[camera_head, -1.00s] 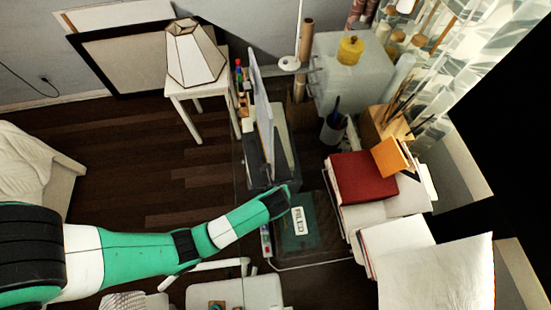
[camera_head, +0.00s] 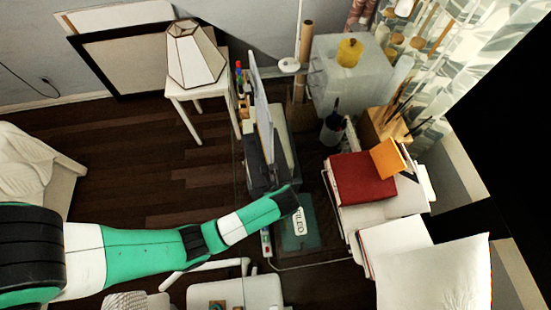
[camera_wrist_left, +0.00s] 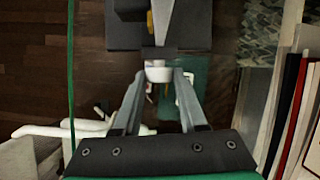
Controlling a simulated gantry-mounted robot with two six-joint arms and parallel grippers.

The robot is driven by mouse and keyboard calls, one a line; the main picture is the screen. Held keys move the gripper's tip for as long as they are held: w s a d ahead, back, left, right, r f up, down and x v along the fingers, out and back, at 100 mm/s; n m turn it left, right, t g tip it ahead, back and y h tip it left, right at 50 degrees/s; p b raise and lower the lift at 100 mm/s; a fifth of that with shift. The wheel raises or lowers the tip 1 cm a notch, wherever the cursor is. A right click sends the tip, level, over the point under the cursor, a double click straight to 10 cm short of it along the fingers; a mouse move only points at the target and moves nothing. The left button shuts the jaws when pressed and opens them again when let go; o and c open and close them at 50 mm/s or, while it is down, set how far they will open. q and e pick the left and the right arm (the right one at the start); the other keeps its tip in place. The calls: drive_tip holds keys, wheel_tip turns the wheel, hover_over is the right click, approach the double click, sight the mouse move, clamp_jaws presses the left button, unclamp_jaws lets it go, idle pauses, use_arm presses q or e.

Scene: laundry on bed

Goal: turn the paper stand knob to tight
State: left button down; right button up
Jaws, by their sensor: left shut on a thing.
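The paper stand (camera_head: 263,110) is seen nearly edge-on in the middle of the head view, a thin pale upright sheet with dark parts at its foot. In the left wrist view its dark body (camera_wrist_left: 190,25) is at the top. A small white knob (camera_wrist_left: 158,73) sits below it, between the fingertips of my left gripper (camera_wrist_left: 159,80), which is shut on the knob. In the head view the left gripper (camera_head: 286,200) is beside the stand's near end, and the arm hides the knob. My right gripper is not in view.
A green labelled folder (camera_head: 310,240) lies just right of my left gripper. A red box (camera_head: 362,178) and papers are stacked at the right. A small white table with a lamp (camera_head: 194,60) stands back left. Bare wood floor (camera_head: 150,170) is clear behind the arm.

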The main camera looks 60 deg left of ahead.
use_arm(q)
drive_tip(key=shift+w+g+y, duration=0.15)
drive_tip(key=shift+g+y, duration=0.15)
drive_tip(key=shift+g, duration=0.3)
drive_tip(key=shift+w+d+f+m+g+y+b, duration=0.15)
drive_tip(key=shift+m+g+y+b, duration=0.25)
drive_tip(key=shift+g, duration=0.3)
drive_tip(key=g+b, duration=0.1)
drive_tip(key=b, duration=0.1)
drive_tip(key=shift+f+g+b, duration=0.15)
drive_tip(key=shift+g+b, duration=0.15)
drive_tip(key=shift+w+g+y+b, duration=0.1)
drive_tip(key=shift+g+y+b, duration=0.35)
drive_tip(key=shift+b, duration=0.3)
drive_tip(key=shift+r, duration=0.2)
drive_tip(key=shift+c, duration=2.3)
unclamp_jaws()
drive_tip(key=p+v, duration=0.3)
drive_tip(key=v, duration=0.8)
drive_tip(key=shift+r, duration=0.3)
